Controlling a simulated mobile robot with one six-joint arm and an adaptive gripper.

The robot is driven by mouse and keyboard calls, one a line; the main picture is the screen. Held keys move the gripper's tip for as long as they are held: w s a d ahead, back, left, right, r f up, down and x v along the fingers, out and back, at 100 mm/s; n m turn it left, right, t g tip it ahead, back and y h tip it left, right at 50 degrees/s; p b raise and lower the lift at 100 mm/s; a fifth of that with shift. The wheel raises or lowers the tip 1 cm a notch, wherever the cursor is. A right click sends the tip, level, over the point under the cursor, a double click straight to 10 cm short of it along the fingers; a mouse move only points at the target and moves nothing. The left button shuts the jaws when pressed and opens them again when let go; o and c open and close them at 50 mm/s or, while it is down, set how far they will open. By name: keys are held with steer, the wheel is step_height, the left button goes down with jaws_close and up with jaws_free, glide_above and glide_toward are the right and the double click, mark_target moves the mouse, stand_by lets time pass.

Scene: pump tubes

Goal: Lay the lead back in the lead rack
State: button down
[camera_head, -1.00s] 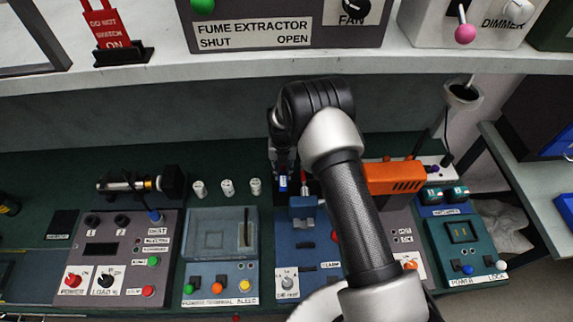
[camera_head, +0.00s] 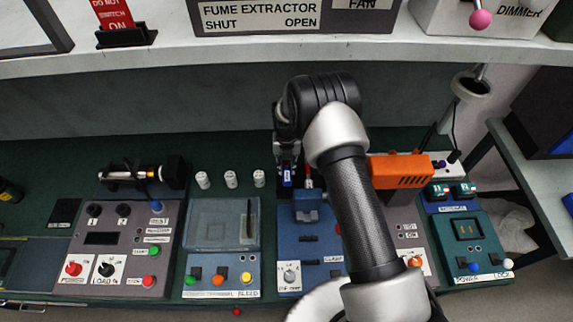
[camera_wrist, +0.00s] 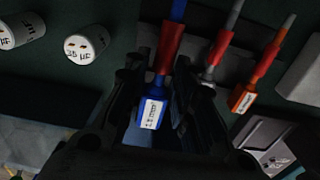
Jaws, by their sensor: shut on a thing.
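My gripper (camera_wrist: 158,82) is shut on a blue lead (camera_wrist: 150,112) with a white label and a red sleeve (camera_wrist: 170,45). In the head view the blue end of the lead (camera_head: 287,178) shows below my wrist, near the back of the bench. In the wrist view a grey piece that looks like the lead rack (camera_wrist: 232,66) lies behind and right of the fingers. A grey lead with a red sleeve (camera_wrist: 219,48) and an orange lead (camera_wrist: 243,98) lie at it, to the right of the held lead. I cannot tell whether the held lead touches the rack.
White canisters (camera_head: 231,179) stand left of my gripper; one also shows close by in the wrist view (camera_wrist: 84,46). A blue panel (camera_head: 307,240) is in front. An orange device (camera_head: 400,171) is right of my arm. A shelf (camera_head: 230,42) overhangs the back.

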steer(key=shift+f+b, duration=2.6)
steer(key=shift+f, duration=0.5)
steer(key=c, duration=1.2)
jaws_free()
steer(key=shift+c, duration=0.2)
steer(key=shift+r, duration=0.1)
step_height(320, 180, up, 12)
steer(key=shift+f, duration=0.1)
